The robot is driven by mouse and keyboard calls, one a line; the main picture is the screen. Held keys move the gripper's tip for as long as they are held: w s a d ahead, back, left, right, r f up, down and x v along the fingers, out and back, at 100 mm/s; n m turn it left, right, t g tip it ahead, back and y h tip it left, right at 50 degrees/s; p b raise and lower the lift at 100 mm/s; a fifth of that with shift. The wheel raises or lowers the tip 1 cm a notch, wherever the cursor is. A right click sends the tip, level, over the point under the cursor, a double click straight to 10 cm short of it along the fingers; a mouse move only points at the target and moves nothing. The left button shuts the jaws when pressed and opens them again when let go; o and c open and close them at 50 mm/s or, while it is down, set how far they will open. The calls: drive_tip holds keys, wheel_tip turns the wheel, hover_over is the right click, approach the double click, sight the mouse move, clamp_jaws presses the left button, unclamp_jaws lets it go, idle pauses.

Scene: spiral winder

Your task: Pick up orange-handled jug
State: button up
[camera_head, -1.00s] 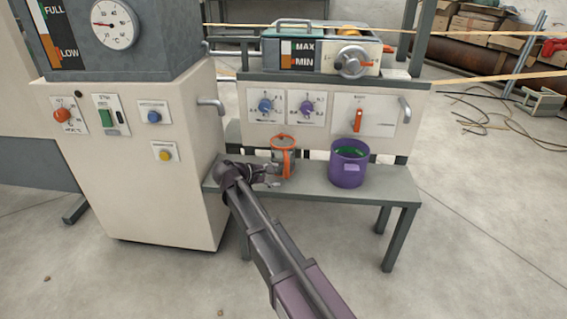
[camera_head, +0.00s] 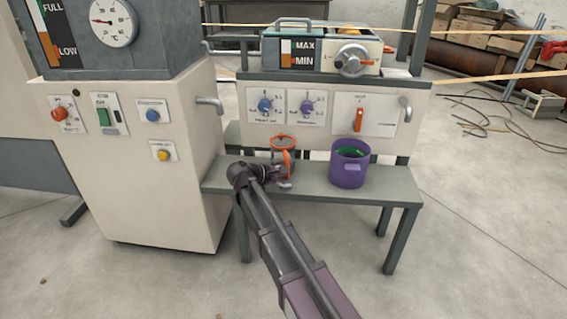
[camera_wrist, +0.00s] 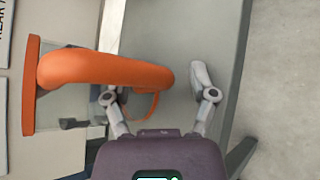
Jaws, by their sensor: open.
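The orange-handled jug (camera_head: 284,160) stands upright on a grey bench (camera_head: 395,186) in front of the machine. It has an orange rim and handle over a clear, greyish body. My gripper (camera_head: 285,182) is low at the jug's front, partly hidden by my wrist in the head view. In the wrist view the orange handle (camera_wrist: 105,69) lies just ahead of my gripper (camera_wrist: 157,92). Nothing is gripped.
Behind is a panel (camera_head: 330,115) with knobs and a switch. A cream cabinet (camera_head: 135,205) stands close on the left. The bench's right end is clear.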

clamp_jaws()
drive_tip(key=shift+r, duration=0.15)
wheel_tip(320, 180, up, 4)
drive_tip(key=p, duration=0.4)
drive_tip(key=shift+f, duration=0.25)
drive_tip(key=s+d+r+p, duration=0.1)
drive_tip(key=s, duration=1.5)
drive_tip(key=shift+r, duration=0.1)
